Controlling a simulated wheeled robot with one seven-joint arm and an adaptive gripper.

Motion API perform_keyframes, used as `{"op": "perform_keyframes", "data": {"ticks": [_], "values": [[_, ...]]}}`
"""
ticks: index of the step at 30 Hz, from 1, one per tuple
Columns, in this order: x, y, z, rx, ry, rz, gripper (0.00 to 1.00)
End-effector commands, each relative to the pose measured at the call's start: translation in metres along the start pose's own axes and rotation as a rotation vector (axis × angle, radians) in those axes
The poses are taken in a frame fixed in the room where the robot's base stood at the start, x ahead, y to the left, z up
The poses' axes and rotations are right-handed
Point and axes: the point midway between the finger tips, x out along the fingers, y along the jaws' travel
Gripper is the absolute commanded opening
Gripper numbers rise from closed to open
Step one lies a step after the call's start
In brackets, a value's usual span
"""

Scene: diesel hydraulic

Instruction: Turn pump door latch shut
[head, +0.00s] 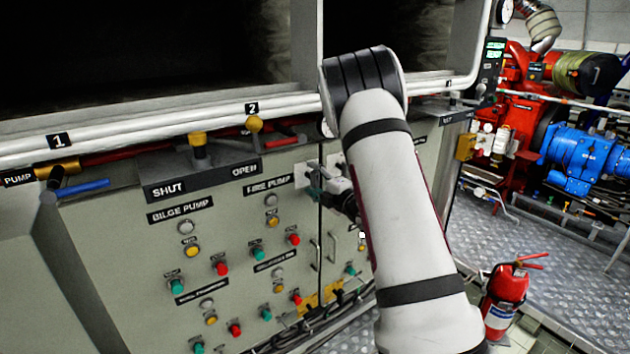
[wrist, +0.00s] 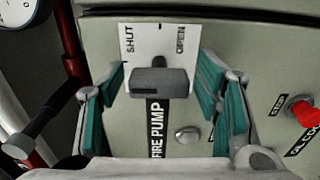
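The pump door latch (wrist: 160,83) is a dark grey handle on a white plate (wrist: 133,59) marked SHUT at left and OPEN at right in the wrist view. In the head view my gripper (head: 320,184) is at the cabinet front, beside the partly visible white plate (head: 301,176). The latch itself is hidden there by my gripper and arm.
A panel of push buttons (head: 221,268) is left of my gripper. White pipes (head: 180,122) and a yellow-knobbed valve (head: 198,140) run above. A gauge (wrist: 18,12) and a black-handled lever (wrist: 50,117) are left in the wrist view. A fire extinguisher (head: 506,290) stands at right.

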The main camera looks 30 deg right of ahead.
Motion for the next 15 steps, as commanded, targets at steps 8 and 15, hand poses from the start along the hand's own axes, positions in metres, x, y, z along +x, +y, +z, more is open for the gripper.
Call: {"op": "perform_keyframes", "data": {"ticks": [8, 15], "values": [[-0.001, 0.000, 0.000, 0.001, -0.001, 0.001, 0.60], [-0.026, 0.000, 0.001, 0.003, -0.003, -0.001, 0.60]]}}
